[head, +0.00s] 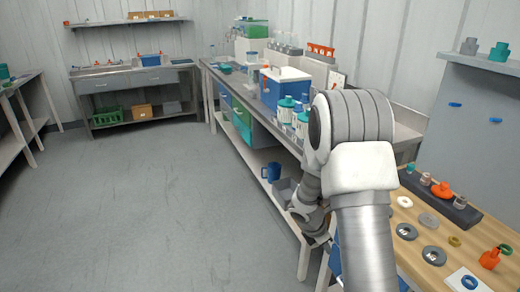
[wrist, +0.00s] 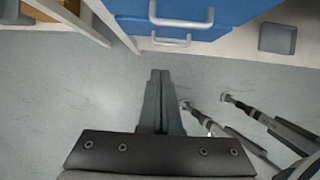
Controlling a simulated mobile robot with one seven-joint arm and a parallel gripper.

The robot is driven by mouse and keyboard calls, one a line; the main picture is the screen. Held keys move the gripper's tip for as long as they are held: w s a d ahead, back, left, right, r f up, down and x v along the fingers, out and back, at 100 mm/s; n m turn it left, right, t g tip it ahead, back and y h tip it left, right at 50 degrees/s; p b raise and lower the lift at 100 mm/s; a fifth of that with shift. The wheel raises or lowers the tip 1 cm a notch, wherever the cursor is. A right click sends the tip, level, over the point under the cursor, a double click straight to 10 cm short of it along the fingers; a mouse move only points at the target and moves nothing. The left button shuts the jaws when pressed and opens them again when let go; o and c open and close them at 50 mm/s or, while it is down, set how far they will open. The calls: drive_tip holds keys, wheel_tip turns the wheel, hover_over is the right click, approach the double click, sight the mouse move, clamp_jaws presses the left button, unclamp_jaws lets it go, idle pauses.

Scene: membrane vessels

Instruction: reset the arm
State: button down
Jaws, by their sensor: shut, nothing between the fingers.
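My gripper (wrist: 160,74) shows in the wrist view with its two dark fingers together, shut and empty above the grey floor. In the head view my arm rises at the right centre and bends over in front of the long bench.
The long bench (head: 230,82) carries a blue cooler box (head: 284,88) and several bottles. A wooden-topped table (head: 415,255) with rings stands at the right. Another bench (head: 130,82) stands at the back left. The floor (head: 130,200) at the left is clear.

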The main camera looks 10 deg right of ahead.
drive_tip(key=s+a+r+m+t+p, duration=0.15)
drive_tip(key=r+m, duration=0.25)
drive_tip(key=r, duration=0.4)
drive_tip(key=s+a+r+m+y+p, duration=0.1)
drive_tip(key=s+r+m, duration=0.2)
drive_tip(key=r, duration=0.5)
drive_tip(key=s+a+r+m+p, duration=0.1)
drive_tip(key=s+a+r+m, duration=0.2)
drive_tip(key=r, duration=0.5)
drive_tip(key=s+a+r+m+t+y+p, duration=0.1)
drive_tip(key=s+a+r+m+y, duration=0.1)
drive_tip(key=s+a+r+m, duration=0.2)
drive_tip(key=s+a+r+m+t+y+p, duration=0.1)
drive_tip(key=s+a+r+m, duration=0.3)
drive_tip(key=s, duration=0.7)
drive_tip(key=shift+s+r+m+t+y+p, duration=0.45)
drive_tip(key=shift+r+m, duration=0.95)
drive_tip(key=shift+r, duration=0.7)
drive_tip(key=shift+w, duration=0.15)
